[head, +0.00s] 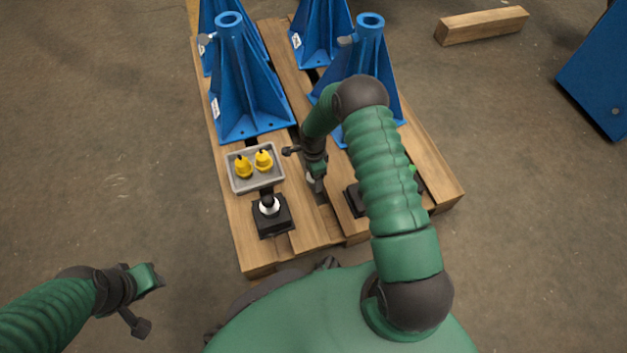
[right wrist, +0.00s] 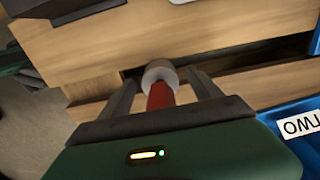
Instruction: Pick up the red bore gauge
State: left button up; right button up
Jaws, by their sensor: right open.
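The red bore gauge (right wrist: 159,97) shows in the right wrist view as a red shaft with a pale grey round end. It lies between the two dark fingers of my right gripper (right wrist: 162,90), which are open with a gap on each side. The wrist housing hides the gauge's near end. In the head view my right gripper (head: 315,178) is low over the middle of the pallet, and no red of the gauge can be made out there. My left gripper (head: 156,278) is off the pallet at the lower left, over the floor, and its jaw gap is unclear.
The wooden pallet (head: 255,258) carries several blue stands (head: 240,95) at the back. A grey tray (head: 235,184) holds two yellow pieces (head: 243,167). A black block (head: 274,224) with a white and black piece stands in front. A loose timber (head: 482,25) lies on the floor.

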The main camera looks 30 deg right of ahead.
jog(key=shift+d, duration=0.15)
grip_shut()
dwell(0.4)
jog(key=shift+r, duration=0.1)
